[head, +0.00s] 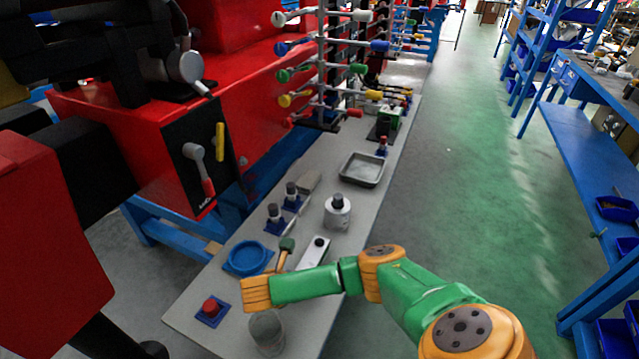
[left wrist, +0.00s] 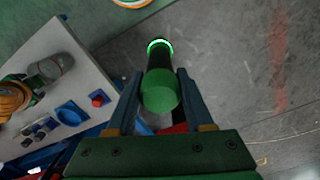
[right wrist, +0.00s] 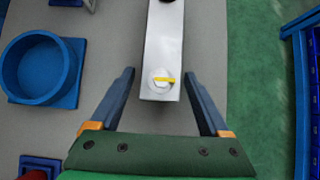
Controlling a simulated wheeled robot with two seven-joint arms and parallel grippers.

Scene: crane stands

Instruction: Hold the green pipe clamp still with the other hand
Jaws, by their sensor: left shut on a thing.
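In the head view a green piece on a dark base (head: 392,113) stands at the far end of the bench; it may be the green pipe clamp, but it is too small to tell. My left gripper (left wrist: 160,82) is shut on a dark cylinder (left wrist: 159,60) with a round green end and a glowing green ring, held over the floor. My left arm is not clearly visible in the head view. My right gripper (right wrist: 160,82) is open and empty, with the end of a pale bar (right wrist: 161,50) seen between its fingers. The bar also lies on the bench in the head view (head: 313,254).
The grey bench (head: 190,318) holds a blue round dish (head: 248,257), a red button on a blue base (head: 210,309), a white cylinder (head: 337,212) and a metal tray (head: 362,169). A rack of coloured handles (head: 330,70) rises behind. The green floor (head: 460,180) at right is clear.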

